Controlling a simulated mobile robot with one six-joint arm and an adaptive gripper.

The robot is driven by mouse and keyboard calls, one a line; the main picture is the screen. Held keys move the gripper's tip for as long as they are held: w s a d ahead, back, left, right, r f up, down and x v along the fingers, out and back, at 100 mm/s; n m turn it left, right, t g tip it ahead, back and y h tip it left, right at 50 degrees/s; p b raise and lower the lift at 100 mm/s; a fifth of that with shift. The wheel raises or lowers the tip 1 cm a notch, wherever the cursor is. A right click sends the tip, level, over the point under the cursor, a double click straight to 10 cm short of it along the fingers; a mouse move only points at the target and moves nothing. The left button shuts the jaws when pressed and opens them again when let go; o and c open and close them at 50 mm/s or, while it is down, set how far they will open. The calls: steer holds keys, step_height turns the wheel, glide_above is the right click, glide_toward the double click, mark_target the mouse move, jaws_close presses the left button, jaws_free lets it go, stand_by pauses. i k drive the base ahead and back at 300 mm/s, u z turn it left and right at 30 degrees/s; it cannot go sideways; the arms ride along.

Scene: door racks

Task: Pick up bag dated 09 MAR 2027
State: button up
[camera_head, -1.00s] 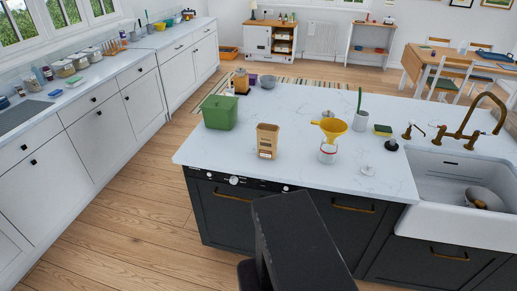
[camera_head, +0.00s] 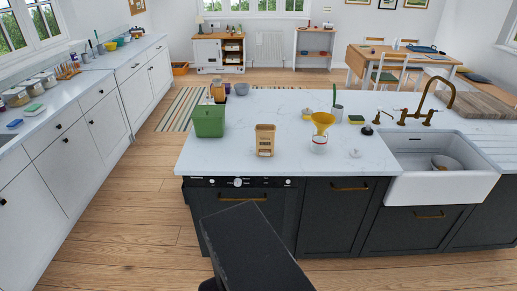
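A brown paper bag (camera_head: 265,140) with a white label stands upright on the white island worktop (camera_head: 240,165), near its front edge. The print on the label is too small to read, so I cannot tell its date. My own dark arm link fills the bottom middle of the picture, in front of the island. My gripper is not visible in this view.
A green bin (camera_head: 208,121) stands left of the bag. A yellow funnel (camera_head: 322,121) on a white jar (camera_head: 319,144) stands right of it. A sink (camera_head: 440,165) is at the right. Wooden floor (camera_head: 130,225) is clear at the left.

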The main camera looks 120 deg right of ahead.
mark_target(265, 134)
steer(key=i, duration=0.45)
steer(key=u, duration=0.7)
steer(key=k, duration=0.1)
steer(key=z, duration=3)
steer(key=k, duration=0.15)
steer(key=z, duration=1.7)
